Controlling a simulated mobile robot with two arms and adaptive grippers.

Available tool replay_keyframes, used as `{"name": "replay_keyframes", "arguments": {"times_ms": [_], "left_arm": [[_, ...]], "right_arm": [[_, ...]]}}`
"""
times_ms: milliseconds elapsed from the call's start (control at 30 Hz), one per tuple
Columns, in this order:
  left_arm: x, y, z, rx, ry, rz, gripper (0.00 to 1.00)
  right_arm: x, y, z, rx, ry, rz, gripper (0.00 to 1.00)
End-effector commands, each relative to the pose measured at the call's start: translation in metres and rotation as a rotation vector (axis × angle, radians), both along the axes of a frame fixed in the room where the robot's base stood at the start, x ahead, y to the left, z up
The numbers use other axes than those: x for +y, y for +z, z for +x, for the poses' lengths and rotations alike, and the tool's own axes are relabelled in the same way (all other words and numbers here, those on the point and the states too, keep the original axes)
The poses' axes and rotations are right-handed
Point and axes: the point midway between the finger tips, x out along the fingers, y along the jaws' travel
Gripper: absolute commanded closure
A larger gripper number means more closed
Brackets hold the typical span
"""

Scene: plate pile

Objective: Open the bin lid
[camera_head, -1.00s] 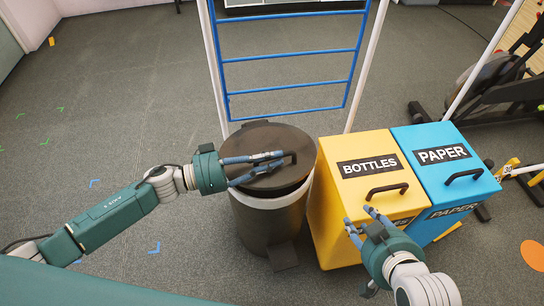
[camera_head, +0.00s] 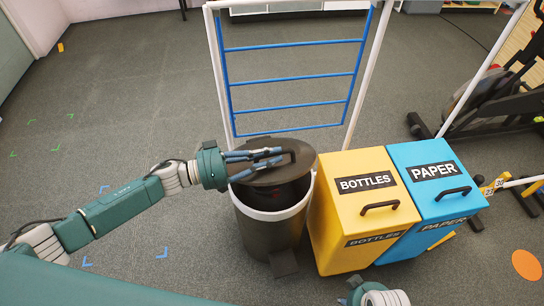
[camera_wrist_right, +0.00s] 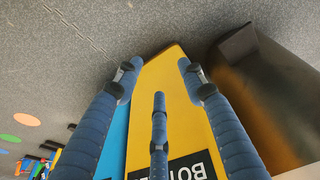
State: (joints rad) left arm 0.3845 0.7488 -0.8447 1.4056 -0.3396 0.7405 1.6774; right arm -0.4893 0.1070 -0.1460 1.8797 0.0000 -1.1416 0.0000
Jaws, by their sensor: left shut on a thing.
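The round bin (camera_head: 258,228) is dark with a pale rim band, left of the yellow box. Its dark brown lid (camera_head: 262,178) is tilted up at the front, and the dark inside shows below it. My left gripper (camera_head: 278,158) is over the lid, shut on its handle. My right gripper shows only in part at the bottom edge of the head view (camera_head: 355,288). In the right wrist view its fingers (camera_wrist_right: 155,80) are spread and hold nothing, with the bin (camera_wrist_right: 262,95) to the right.
A yellow BOTTLES box (camera_head: 340,215) and a blue PAPER box (camera_head: 425,180) stand right of the bin, both with black handles. A blue-barred white frame (camera_head: 290,89) stands behind. Exercise equipment (camera_head: 500,95) is at right. The carpet at left is mostly clear.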

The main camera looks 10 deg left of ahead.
Motion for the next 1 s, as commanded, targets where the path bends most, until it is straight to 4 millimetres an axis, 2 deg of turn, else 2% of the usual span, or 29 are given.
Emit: {"name": "replay_keyframes", "arguments": {"times_ms": [33, 200, 400, 633, 1000], "left_arm": [[0.004, 0.009, 0.008, 0.009, 0.012, -0.002, 1.00], [0.008, 0.019, 0.016, 0.048, 0.012, -0.020, 1.00], [0.012, 0.028, 0.025, 0.059, 0.012, -0.027, 1.00], [0.015, 0.035, 0.031, 0.057, 0.012, -0.027, 1.00], [0.015, 0.037, 0.033, 0.055, 0.010, -0.028, 1.00]], "right_arm": [[0.000, -0.011, -0.005, 0.014, 0.001, -0.002, 0.60], [-0.002, -0.052, -0.021, 0.034, 0.005, -0.003, 0.60], [-0.004, -0.078, -0.035, 0.046, 0.009, -0.005, 0.60], [-0.006, -0.092, -0.046, 0.055, 0.011, -0.006, 0.60], [-0.006, -0.097, -0.050, 0.058, 0.011, -0.006, 0.60]]}}
